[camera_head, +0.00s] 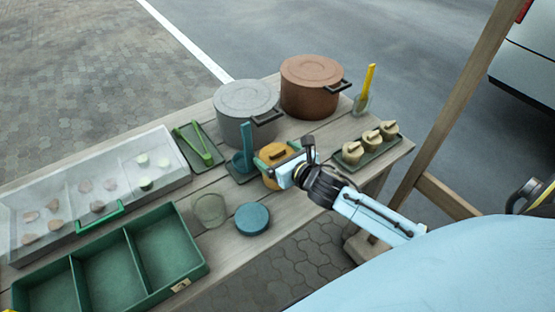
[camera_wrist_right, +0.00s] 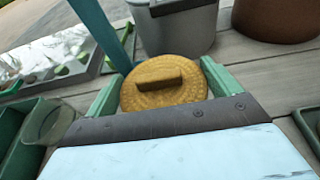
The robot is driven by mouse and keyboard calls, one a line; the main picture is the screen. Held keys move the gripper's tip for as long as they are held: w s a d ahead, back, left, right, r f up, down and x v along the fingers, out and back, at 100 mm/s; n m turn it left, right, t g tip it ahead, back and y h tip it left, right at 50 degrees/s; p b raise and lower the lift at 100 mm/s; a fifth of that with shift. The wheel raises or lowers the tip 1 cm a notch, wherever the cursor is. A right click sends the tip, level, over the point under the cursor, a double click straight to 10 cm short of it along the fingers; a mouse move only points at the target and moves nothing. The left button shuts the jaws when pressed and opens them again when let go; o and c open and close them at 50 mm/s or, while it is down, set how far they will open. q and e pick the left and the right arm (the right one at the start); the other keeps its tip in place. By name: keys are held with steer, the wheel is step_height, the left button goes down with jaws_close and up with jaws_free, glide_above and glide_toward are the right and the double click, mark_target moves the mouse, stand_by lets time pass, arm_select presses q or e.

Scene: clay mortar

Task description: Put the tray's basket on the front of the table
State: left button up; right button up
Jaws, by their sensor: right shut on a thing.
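A round yellow-brown lidded basket (camera_head: 277,153) with a bar handle on its lid is near the middle of the table (camera_head: 285,219). My right gripper (camera_head: 277,161) is shut on it, with a green finger on either side; in the right wrist view the basket (camera_wrist_right: 163,88) sits between the fingers. Whether its base touches the table is hidden. A dark green tray (camera_head: 374,157) at the table's right end holds three small tan lidded baskets (camera_head: 371,138). My left gripper is out of view.
A grey pot (camera_head: 246,112) and a brown pot (camera_head: 310,88) stand behind. A blue ladle (camera_head: 244,150) rests close left of the held basket. A glass cup (camera_head: 209,210) and a blue round lid (camera_head: 252,218) lie front-left; a green compartment box (camera_head: 165,247) is further left. Bare planks lie right of the lid.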

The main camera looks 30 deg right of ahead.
steer(key=shift+f, duration=0.45)
steer(key=shift+f, duration=0.2)
steer(key=o, duration=1)
steer(key=shift+r, duration=0.1)
steer(key=shift+r, duration=0.15)
steer(key=p+v, duration=0.1)
steer(key=v, duration=1.1)
